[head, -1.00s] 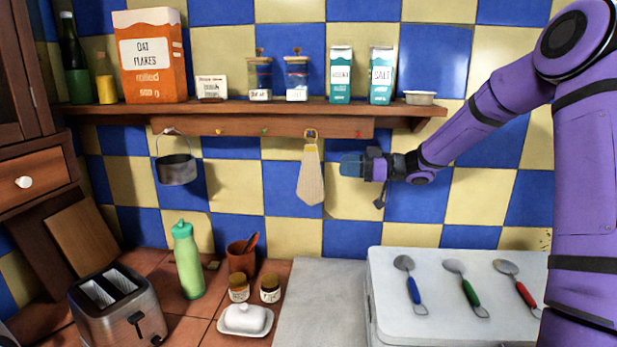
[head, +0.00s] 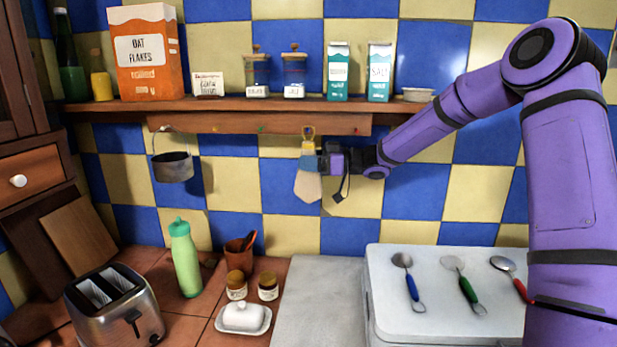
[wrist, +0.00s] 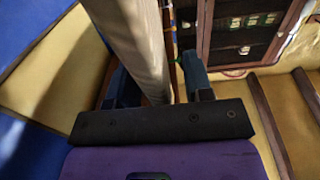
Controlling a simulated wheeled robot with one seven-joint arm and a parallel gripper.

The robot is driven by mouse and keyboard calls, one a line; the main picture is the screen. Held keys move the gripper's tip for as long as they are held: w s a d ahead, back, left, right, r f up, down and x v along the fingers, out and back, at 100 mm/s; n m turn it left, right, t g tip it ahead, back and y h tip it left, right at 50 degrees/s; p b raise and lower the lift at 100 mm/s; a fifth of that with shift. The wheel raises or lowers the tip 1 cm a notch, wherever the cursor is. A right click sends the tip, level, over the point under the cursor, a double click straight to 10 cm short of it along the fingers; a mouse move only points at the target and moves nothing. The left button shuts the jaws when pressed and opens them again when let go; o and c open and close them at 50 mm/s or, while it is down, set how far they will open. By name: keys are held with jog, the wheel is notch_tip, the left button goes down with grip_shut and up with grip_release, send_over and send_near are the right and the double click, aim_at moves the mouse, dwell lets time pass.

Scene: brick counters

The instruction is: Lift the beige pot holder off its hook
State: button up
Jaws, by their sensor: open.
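The beige pot holder (head: 308,186) hangs by its yellow loop from a hook on the wooden rail under the shelf, in the head view. My gripper (head: 312,162) is at the upper part of the pot holder, reaching in from the right, with its blue fingers overlapping it in the picture. In the wrist view the pot holder (wrist: 140,40) runs edge-on between the two blue fingers of my gripper (wrist: 160,88). It lies nearer the left finger, and a gap shows on its right. The jaws are open. The loop's exact contact with the hook is too small to tell.
The shelf (head: 250,104) above carries a carton, jars and boxes. A metal pot (head: 173,167) hangs at left on the same rail (head: 225,125). Below are a green bottle (head: 186,260), a toaster (head: 115,305) and a white surface (head: 440,320) with several utensils. The wall right of the pot is clear.

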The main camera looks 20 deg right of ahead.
jog(key=shift+w+a, duration=0.15)
jog(key=shift+a, duration=0.15)
grip_shut()
jog(key=shift+r, duration=0.1)
jog(key=s+a, duration=0.3)
jog(key=s, duration=0.5)
jog(key=s+a, duration=0.4)
jog(key=s, duration=0.4)
jog(key=shift+s+r, duration=0.2)
jog(key=shift+s, duration=0.15)
